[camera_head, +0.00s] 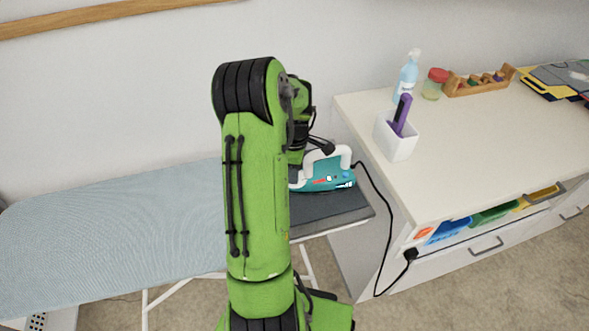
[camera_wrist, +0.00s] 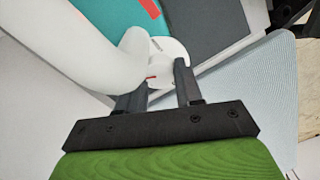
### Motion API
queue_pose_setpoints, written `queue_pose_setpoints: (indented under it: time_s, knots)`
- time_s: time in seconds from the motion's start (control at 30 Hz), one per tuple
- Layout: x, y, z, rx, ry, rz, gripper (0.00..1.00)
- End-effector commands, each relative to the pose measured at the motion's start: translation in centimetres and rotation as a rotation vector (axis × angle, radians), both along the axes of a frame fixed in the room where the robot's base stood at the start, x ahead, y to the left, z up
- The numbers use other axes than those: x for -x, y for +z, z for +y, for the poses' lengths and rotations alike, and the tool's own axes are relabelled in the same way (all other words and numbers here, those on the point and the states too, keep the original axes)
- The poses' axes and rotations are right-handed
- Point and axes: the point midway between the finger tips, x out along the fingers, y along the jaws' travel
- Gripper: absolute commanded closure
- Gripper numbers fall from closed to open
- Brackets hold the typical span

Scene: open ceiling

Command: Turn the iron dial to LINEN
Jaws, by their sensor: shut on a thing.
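The teal iron (camera_head: 322,180) with a white handle (camera_head: 338,153) sits on the dark pad (camera_head: 335,207) at the right end of the ironing board; my arm partly covers it in the head view. In the wrist view, the white dial (camera_wrist: 160,70) shows beside the large white handle (camera_wrist: 95,48), on a pale round plate. My gripper (camera_wrist: 162,78) is shut on the dial, one dark finger on each side. The dial's markings are too small to read, so its setting cannot be told.
The blue ironing board (camera_head: 110,220) stretches left. A black cord (camera_head: 389,230) runs from the iron down beside the white cabinet (camera_head: 480,140). On the cabinet stand a white holder (camera_head: 396,142), a spray bottle (camera_head: 407,75), a jar (camera_head: 433,85) and a wooden rack (camera_head: 480,84).

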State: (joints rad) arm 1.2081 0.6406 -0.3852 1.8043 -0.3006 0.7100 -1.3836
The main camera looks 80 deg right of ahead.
Motion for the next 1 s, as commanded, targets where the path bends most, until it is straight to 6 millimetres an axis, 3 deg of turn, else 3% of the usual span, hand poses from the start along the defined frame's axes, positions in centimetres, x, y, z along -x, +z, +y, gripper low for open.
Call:
queue_pose_setpoints:
  time_s: [0.17,0.2,0.33,0.67,0.77,1.0]
  knots:
    - [0.0,0.1,-0.1,0.003,0.000,0.000,0.95]
    - [0.0,0.1,-0.1,0.003,0.001,0.000,0.59]
    - [0.0,0.0,-0.1,0.002,0.001,0.000,0.39]
    - [0.0,0.5,-0.1,0.002,0.002,0.000,0.38]
    - [0.0,2.3,-0.1,0.005,0.001,-0.001,0.38]
    - [0.0,9.2,-0.1,0.007,0.002,-0.001,0.38]
